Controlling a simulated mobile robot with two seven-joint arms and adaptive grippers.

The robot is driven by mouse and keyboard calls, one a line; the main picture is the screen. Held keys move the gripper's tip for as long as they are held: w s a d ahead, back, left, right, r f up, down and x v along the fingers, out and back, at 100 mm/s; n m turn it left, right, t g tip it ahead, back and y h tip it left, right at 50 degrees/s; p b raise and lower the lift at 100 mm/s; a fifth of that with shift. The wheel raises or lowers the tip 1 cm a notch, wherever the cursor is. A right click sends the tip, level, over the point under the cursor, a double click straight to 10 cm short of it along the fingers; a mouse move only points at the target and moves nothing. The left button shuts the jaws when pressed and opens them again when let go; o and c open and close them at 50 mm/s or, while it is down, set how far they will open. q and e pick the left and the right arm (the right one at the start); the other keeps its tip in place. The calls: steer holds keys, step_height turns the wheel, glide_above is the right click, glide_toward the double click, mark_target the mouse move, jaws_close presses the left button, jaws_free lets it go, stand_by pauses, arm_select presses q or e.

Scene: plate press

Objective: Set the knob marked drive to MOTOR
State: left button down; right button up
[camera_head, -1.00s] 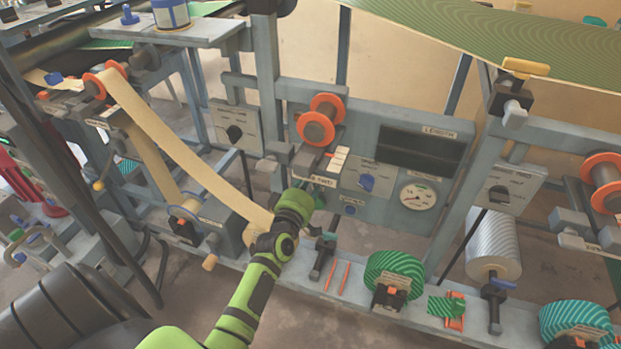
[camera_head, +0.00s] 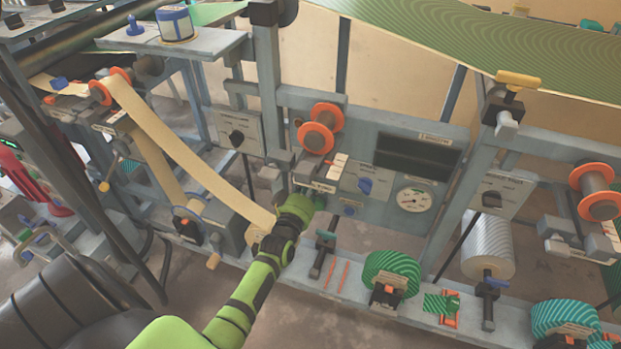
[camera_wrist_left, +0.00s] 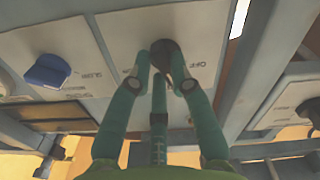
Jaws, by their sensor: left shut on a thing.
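My left gripper (camera_wrist_left: 165,80) is shut on a dark round knob (camera_wrist_left: 165,50) in the left wrist view, its green fingers around the knob's sides. The knob sits on a pale plate (camera_wrist_left: 212,50) with the word OFF to its right; other lettering at its left is too small to read. The word drive cannot be read. In the head view my left gripper (camera_head: 318,201) reaches the machine's front panel below an orange spool, and my arm hides the knob there. My right gripper is not in view.
A blue knob (camera_wrist_left: 48,70) with SLOW lettering is on the neighbouring plate; it also shows in the head view (camera_head: 365,186), left of a round gauge (camera_head: 413,200). An orange spool (camera_head: 318,130) juts out above my gripper. A paper strip (camera_head: 190,155) slopes down beside my arm.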

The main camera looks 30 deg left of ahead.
arm_select(q)
steer(key=m, duration=1)
steer(key=m+p, duration=0.1)
steer(key=m, duration=0.4)
steer(key=shift+s+a+f+m, duration=0.1)
steer(key=shift+a+f+m, duration=0.15)
steer(key=shift+a+m, duration=0.15)
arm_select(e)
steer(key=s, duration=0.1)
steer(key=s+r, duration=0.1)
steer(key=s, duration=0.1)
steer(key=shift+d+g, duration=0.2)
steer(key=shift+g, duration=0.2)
arm_select(q)
steer(key=shift+m, duration=0.3)
steer(key=c, duration=1.1)
jaws_free()
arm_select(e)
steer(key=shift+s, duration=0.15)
arm_select(q)
steer(key=v, duration=1.2)
steer(key=shift+d+r, duration=0.1)
